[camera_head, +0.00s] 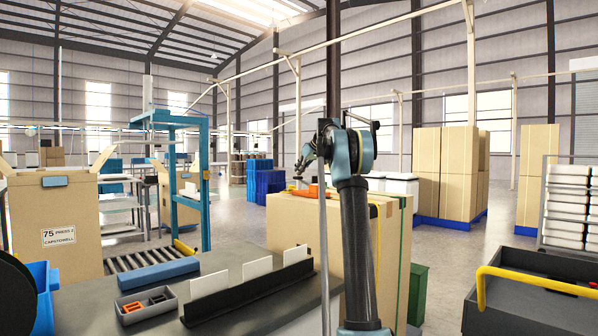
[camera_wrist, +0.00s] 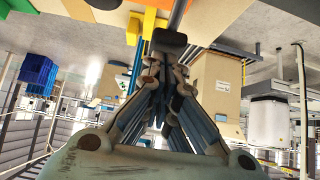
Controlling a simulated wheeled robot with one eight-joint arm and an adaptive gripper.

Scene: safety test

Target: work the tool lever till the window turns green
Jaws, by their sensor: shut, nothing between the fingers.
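A small orange tool (camera_head: 315,191) lies on top of a strapped cardboard carton (camera_head: 290,225) in the head view. My arm partly covers the carton and perhaps part of the tool. I cannot make out a window or its colour. My gripper (camera_head: 302,172) is just above the tool's left part; I cannot tell if they touch. In the wrist view my gripper (camera_wrist: 168,44) is shut and empty, its fingertips together. Yellow (camera_wrist: 152,22) and orange (camera_wrist: 134,28) parts show beside the fingertips, perhaps of the tool.
A grey bench (camera_head: 225,262) holds a tray of small parts (camera_head: 146,305) and a black rack with white cards (camera_head: 250,290). A thin upright pole (camera_head: 324,250) stands before the carton. A dark cart with a yellow handle (camera_head: 535,280) is at right.

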